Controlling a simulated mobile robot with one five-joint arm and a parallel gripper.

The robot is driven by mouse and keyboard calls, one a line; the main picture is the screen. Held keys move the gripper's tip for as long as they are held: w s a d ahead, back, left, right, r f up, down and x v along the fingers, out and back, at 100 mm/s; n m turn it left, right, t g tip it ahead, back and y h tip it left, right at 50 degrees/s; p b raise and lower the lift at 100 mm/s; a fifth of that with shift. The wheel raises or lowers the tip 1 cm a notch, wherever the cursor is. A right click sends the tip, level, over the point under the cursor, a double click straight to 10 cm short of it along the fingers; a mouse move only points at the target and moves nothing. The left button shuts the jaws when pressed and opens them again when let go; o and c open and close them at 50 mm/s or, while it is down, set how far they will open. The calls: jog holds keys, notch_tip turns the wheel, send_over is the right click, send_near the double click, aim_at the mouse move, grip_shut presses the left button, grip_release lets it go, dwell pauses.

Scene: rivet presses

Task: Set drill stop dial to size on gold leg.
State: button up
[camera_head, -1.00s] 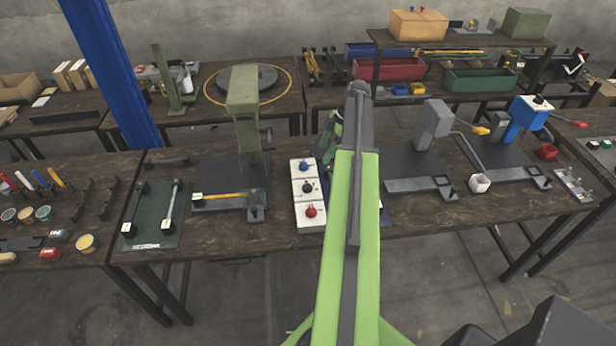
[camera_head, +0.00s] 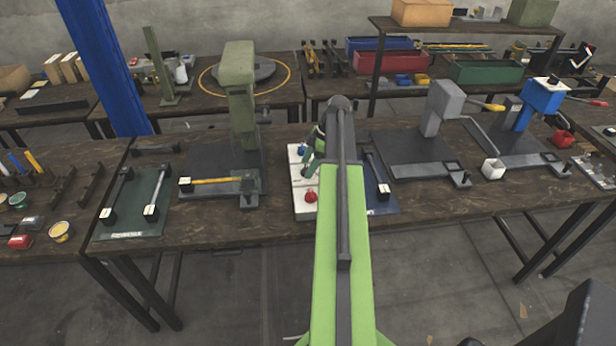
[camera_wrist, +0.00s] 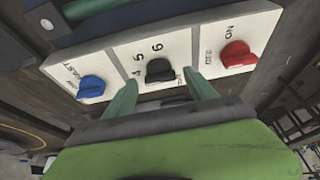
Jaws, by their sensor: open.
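A white control panel (camera_head: 298,209) lies on the bench with three knobs. In the wrist view, the black dial (camera_wrist: 158,70) sits in its middle section, with the numbers 4, 5 and 6 beside it and another mark partly hidden by the right finger. My gripper (camera_wrist: 160,80) is open, its green fingertips on either side of the black dial. I cannot tell whether they touch it. In the head view my gripper (camera_head: 313,152) covers the black dial. A gold rod (camera_head: 218,181) with a white tag (camera_head: 186,186) lies at the base of the green drill press (camera_head: 240,95); the tag is unreadable.
On the panel, a blue knob (camera_wrist: 91,86) marked FAST and a red knob (camera_wrist: 238,54) marked OFF/ON flank the dial. A blue mat (camera_head: 385,205) with a dark rod lies right of the panel. A grey press (camera_head: 440,105) stands further right.

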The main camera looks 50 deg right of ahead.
jog(key=shift+w+a+f, duration=0.1)
jog(key=shift+f, duration=0.15)
jog(key=c, duration=1.3)
jog(key=shift+a, duration=0.1)
jog(key=shift+c, duration=0.4)
